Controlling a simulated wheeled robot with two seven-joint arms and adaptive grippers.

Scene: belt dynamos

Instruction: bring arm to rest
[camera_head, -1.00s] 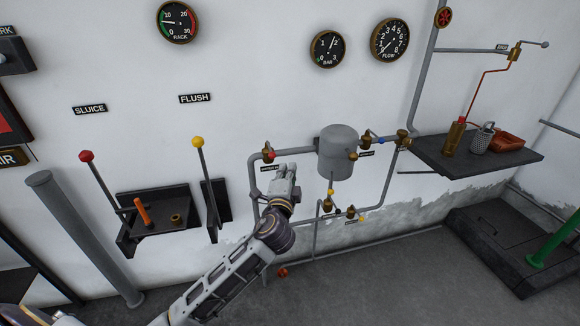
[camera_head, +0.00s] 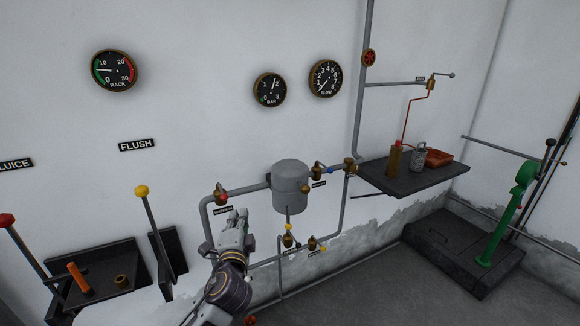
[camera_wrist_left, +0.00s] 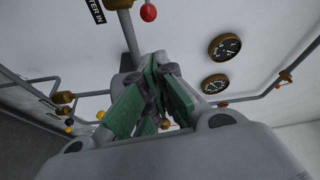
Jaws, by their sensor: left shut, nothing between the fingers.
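My left gripper (camera_head: 236,222) is in the head view, in front of the pipework at the lower centre, left of and below the grey tank (camera_head: 291,187). Its arm comes up from the bottom edge. In the left wrist view the gripper's green-padded fingers (camera_wrist_left: 152,100) are closed together with nothing held between them. I cannot tell from these views whether the fingers touch the pipes behind them. My right gripper is not in view.
Red-knobbed (camera_head: 7,220) and yellow-knobbed (camera_head: 142,191) levers stand left. A wall shelf (camera_head: 413,178) with a bottle (camera_head: 395,158), grey can (camera_head: 418,158) and red tray (camera_head: 440,158) is right.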

